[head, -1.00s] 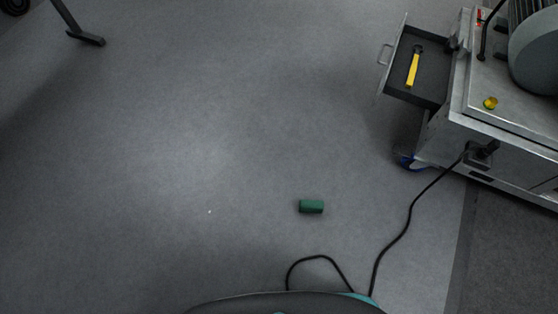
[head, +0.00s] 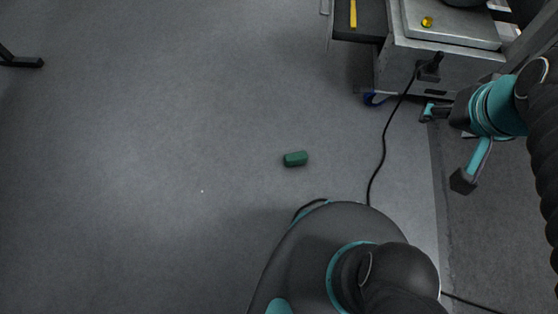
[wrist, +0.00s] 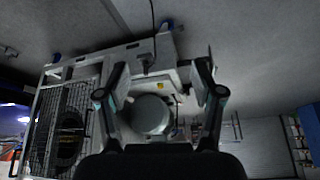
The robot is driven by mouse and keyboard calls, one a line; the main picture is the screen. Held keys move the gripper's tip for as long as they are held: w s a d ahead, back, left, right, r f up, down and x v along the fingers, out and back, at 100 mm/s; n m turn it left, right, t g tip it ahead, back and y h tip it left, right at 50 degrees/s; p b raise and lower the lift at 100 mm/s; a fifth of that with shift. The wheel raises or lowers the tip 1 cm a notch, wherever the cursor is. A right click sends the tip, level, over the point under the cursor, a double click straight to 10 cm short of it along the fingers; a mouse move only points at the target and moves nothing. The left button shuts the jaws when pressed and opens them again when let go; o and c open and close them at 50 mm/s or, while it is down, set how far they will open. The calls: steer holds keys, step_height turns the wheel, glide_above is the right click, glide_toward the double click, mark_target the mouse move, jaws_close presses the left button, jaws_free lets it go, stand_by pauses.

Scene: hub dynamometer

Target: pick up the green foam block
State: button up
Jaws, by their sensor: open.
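The green foam block (head: 295,159) lies on the grey floor near the middle of the head view, a short way in front of my base. My gripper (head: 446,146) is at the right of the head view, well to the right of the block and apart from it. Its fingers are spread open with nothing between them. In the wrist view my gripper (wrist: 160,95) is also open and faces the metal cabinet. The block does not show in the wrist view.
A metal cabinet (head: 400,65) on casters stands at the upper right, with an open drawer (head: 370,20) holding a yellow-handled tool (head: 353,12). A black cable (head: 384,150) runs from it across the floor, right of the block. The floor left of the block is clear.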

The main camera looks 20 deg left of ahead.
steer(key=w+a+f+m+g+y+b, duration=0.1)
steer(key=w+a+f+m+g+y, duration=0.25)
steer(key=w+f, duration=0.75)
steer(key=w+a+f+m+g+y+b, duration=0.15)
steer(key=w+a+f+g, duration=0.4)
steer(key=w+f, duration=0.6)
steer(key=m+g+y+b, duration=0.2)
steer(key=m+g+y, duration=0.2)
steer(key=m+y, duration=0.2)
glide_toward(296, 158)
steer(key=w+d, duration=0.1)
steer(key=w, duration=0.1)
steer(key=w+d, duration=0.1)
steer(key=shift+w+d+f, duration=0.15)
steer(key=shift+w+f, duration=0.05)
steer(key=shift+w, duration=0.2)
steer(key=shift+s+f, duration=0.2)
steer(key=shift+f, duration=0.1)
steer(key=x, duration=0.8)
steer(key=shift+s+a+f, duration=0.15)
steer(key=shift+a, duration=0.05)
steer(key=shift+s+p+x, duration=0.15)
steer(key=shift+p+x, duration=0.05)
steer(key=shift+x, duration=1.1)
steer(key=shift+s+p+x, duration=0.15)
steer(key=shift+p+x, duration=0.05)
steer(key=shift+x, duration=1.1)
steer(key=shift+d, duration=0.15)
steer(key=c, duration=1)
